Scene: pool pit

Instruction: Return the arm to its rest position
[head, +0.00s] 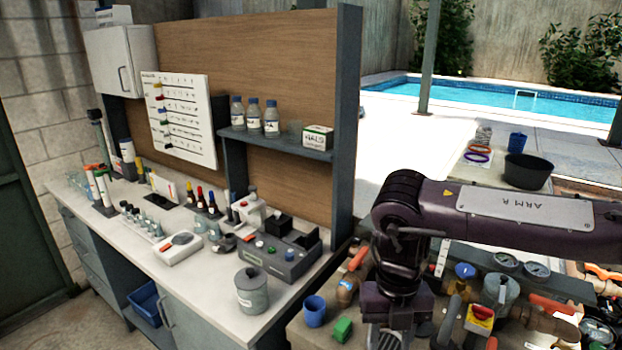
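My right arm (520,208), dark purple and marked "ARM R", comes in from the right edge. It bends at a rounded joint and points down over the pipe bench at the lower right. Its gripper (394,338) is at the bottom edge of the view, beside a green block (342,329). The fingertips are cut off or hidden, so I cannot tell whether it is open or holds anything. My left arm and gripper are not in view.
A blue cup (314,311), a blue-topped valve (465,271), gauges (537,270) and red-handled pipes (552,304) crowd the area around the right arm. A lab counter (205,284) with bottles and instruments stands left. A black bowl (528,171) sits behind the arm.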

